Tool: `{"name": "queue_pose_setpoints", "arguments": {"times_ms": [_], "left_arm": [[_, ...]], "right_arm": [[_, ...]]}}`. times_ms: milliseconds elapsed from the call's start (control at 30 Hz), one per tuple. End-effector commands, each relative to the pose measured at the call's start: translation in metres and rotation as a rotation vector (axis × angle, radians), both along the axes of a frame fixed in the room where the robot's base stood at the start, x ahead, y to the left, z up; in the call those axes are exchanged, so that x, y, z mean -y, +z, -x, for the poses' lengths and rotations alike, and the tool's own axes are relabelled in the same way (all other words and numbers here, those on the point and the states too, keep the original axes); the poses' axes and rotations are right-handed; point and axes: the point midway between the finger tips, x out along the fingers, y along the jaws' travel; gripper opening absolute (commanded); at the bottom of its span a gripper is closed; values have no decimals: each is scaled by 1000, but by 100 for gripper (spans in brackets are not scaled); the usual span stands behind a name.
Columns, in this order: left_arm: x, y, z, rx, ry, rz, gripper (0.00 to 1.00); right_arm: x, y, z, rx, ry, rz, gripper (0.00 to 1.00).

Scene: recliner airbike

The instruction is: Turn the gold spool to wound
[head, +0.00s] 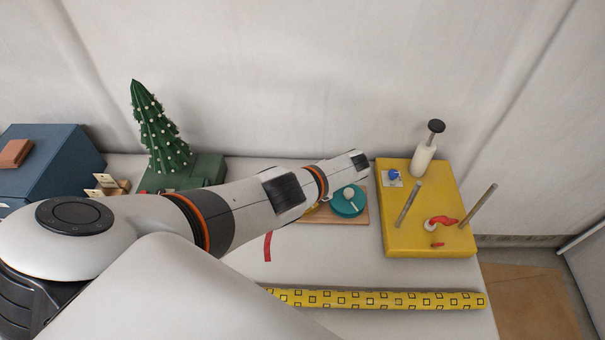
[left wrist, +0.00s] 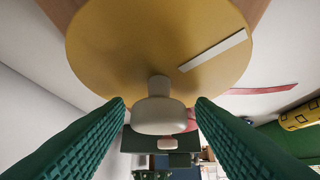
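The gold spool (left wrist: 120,45) is a round gold disc with a pale knob (left wrist: 158,115) at its middle and a white line on its face. It fills the top of the left wrist view. In the head view only a sliver of the gold spool (head: 311,210) shows; my left arm covers the rest. My left gripper (left wrist: 160,104) has its two green fingers apart, one on each side of the knob. Gaps show between the fingers and the knob. The head view does not show these fingers. My right gripper is in neither view.
A teal spool (head: 347,206) with a knob and white line sits on the same wooden board (head: 334,219). A red strip (head: 267,246) lies near it. A yellow block (head: 408,238) with upright rods stands right, a yellow patterned roll (head: 400,300) in front, a cactus (head: 160,135) behind left.

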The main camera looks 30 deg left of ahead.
Motion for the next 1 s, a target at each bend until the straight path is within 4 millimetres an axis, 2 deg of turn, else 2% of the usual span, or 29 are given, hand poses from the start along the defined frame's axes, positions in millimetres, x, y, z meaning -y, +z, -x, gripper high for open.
{"name": "queue_pose_setpoints", "arguments": {"times_ms": [267, 700, 1000], "left_arm": [[4, 6, -3, 3, -1, 1, 50], [58, 64, -30, 3, -1, 2, 50], [76, 84, -38, 1, -1, 1, 50]], "right_arm": [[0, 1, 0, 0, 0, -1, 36], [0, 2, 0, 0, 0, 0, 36], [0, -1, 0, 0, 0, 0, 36]]}}
